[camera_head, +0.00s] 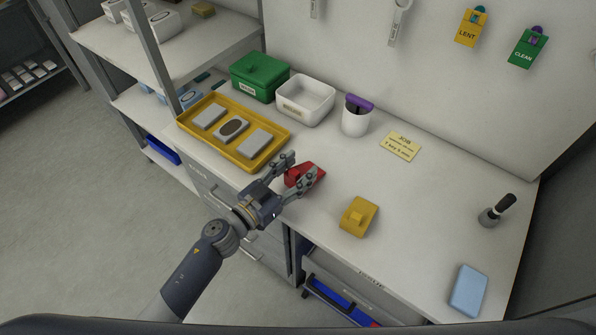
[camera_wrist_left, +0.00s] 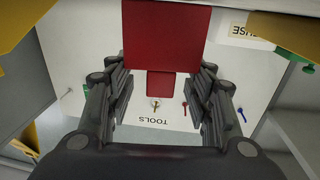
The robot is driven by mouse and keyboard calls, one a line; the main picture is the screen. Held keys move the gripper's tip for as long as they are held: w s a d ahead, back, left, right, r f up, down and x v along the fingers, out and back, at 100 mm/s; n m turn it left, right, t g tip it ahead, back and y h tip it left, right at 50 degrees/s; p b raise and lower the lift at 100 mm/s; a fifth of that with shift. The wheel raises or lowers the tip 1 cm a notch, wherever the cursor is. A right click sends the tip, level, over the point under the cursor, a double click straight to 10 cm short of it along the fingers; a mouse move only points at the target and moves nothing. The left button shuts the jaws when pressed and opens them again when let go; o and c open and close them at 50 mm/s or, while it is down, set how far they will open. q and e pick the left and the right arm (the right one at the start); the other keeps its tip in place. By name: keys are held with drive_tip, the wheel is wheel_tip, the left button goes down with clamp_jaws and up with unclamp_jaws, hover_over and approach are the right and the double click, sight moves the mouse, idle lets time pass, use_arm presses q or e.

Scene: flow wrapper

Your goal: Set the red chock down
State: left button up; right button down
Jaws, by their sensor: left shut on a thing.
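The red chock (camera_head: 304,175) is at the front part of the worktop, just right of the yellow tray, between the fingers of my left gripper (camera_head: 296,174). My left gripper is shut on it. My right gripper is not in view.
A yellow chock (camera_head: 358,216) stands to the right. The yellow tray (camera_head: 243,163) holds three grey blocks. A green box (camera_head: 259,76), white bin (camera_head: 304,100), white cup (camera_head: 355,121) and job card (camera_head: 400,146) line the back. A blue block (camera_head: 468,290) lies at front right.

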use_arm(q)
drive_tip(key=shift+r, duration=0.55)
wheel_tip(320, 180, up, 2)
drive_tip(key=shift+r+p, duration=0.2)
drive_tip(key=shift+p, duration=0.5)
drive_tip(key=s+r+b, duration=0.1)
drive_tip(key=s+b, duration=0.2)
drive_tip(key=s, duration=1.3)
drive_tip(key=w+a+r+n+t+y, duration=0.2)
drive_tip(key=w+a+r+n+y, duration=0.15)
drive_tip(key=a, duration=0.25)
drive_tip(key=w+a+r+n+t+y, duration=0.1)
drive_tip(key=w+a+r+n+y, duration=0.1)
drive_tip(key=a+r+y, duration=0.3)
drive_tip(key=w+a+r+n+t+y, duration=0.1)
drive_tip(key=w+a+n+t+y, duration=0.15)
drive_tip(key=a, duration=0.45)
drive_tip(key=s+f+y, duration=0.1)
drive_tip(key=s+f, duration=0.2)
drive_tip(key=s, duration=0.4)
drive_tip(key=shift+a+g, duration=0.15)
drive_tip(key=shift+g, duration=0.3)
drive_tip(key=shift+s+f, duration=0.15)
drive_tip(key=shift+s, duration=0.05)
